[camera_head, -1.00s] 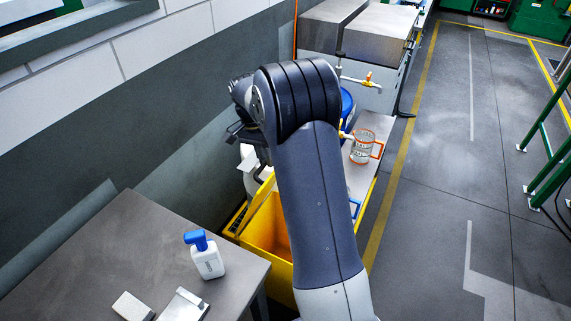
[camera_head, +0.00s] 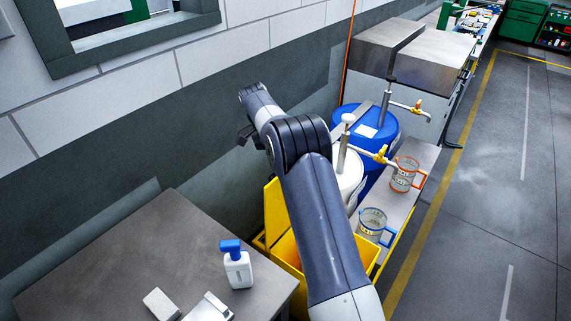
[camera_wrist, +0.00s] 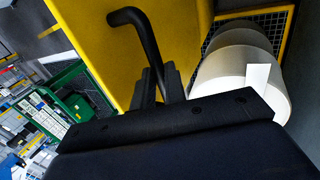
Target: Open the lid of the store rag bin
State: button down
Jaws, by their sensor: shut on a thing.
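The yellow rag bin (camera_head: 289,249) stands beyond the grey table, partly hidden by my arm. Its yellow lid (camera_head: 275,212) is raised and stands steeply up, leaving the bin's mouth open. In the wrist view the lid (camera_wrist: 105,35) fills the top middle, with a bent black handle (camera_wrist: 140,28) in front of it. My gripper (camera_wrist: 160,85) is shut on this handle, whose lower part runs down between the dark fingers. In the head view I cannot clearly make out the fingertips near the lid.
A grey table (camera_head: 110,270) with a blue-capped bottle (camera_head: 238,268) is at the near left. A white drum (camera_head: 350,178) and a blue drum (camera_head: 377,135) with taps stand just beyond the bin. The wall is close on the left. Open floor (camera_head: 480,230) lies to the right.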

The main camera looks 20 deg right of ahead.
jog(key=shift+a+f, duration=0.15)
jog(key=shift+f, duration=0.4)
jog(key=c, duration=1.6)
grip_release()
jog(key=shift+w, duration=0.15)
jog(key=shift+c, duration=0.2)
jog(key=shift+o, duration=0.9)
jog(key=shift+r, duration=0.2)
jog(key=shift+r, duration=0.1)
